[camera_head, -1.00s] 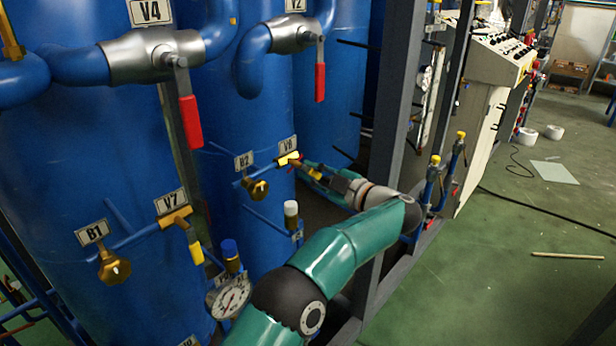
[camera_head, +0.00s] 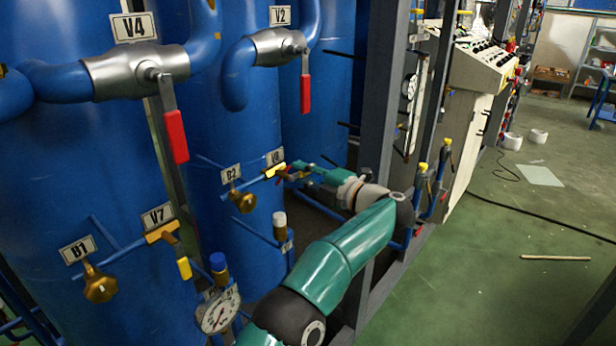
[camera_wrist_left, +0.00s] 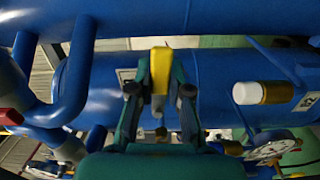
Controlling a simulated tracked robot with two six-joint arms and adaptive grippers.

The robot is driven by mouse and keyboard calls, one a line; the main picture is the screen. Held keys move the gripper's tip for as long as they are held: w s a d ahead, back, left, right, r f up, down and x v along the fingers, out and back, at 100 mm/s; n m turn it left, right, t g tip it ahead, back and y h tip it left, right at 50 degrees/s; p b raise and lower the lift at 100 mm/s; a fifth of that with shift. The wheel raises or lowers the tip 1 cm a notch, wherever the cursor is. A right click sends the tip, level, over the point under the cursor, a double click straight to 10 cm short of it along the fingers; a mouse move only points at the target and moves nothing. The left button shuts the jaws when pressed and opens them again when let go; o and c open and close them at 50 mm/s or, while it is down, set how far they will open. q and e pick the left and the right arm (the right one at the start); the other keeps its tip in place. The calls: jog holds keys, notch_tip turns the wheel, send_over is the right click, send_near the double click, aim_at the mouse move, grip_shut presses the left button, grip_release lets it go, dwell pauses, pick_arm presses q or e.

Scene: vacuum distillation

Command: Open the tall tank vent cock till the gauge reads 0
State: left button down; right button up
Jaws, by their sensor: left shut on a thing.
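The vent cock labelled V8 (camera_head: 272,171) sits on a thin blue pipe on the second blue tank (camera_head: 232,130), with a yellow part and a red part beside it. My left gripper (camera_head: 286,173) is at this cock, its arm reaching in from below. In the left wrist view my left gripper (camera_wrist_left: 160,98) has its two fingers on either side of the cock's yellow handle (camera_wrist_left: 160,68), shut on it. The fingers partly hide the cock. A round white dial gauge (camera_head: 218,310) stands lower left; its reading is too small to tell. My right gripper is not in view.
A brass valve B2 (camera_head: 242,200) is just left of V8. Cock V7 (camera_head: 163,232) and valve B1 (camera_head: 99,284) are on the nearer tank. Red-handled levers (camera_head: 175,136) hang above.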

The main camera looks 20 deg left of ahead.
pick_arm(q)
jog(key=shift+s+f, duration=0.1)
jog(key=shift+f, duration=0.3)
jog(key=c, duration=1.1)
grip_release()
jog(key=shift+s+r, duration=0.1)
jog(key=shift+r, duration=0.1)
jog(key=shift+r, duration=0.1)
jog(key=shift+v, duration=3.75)
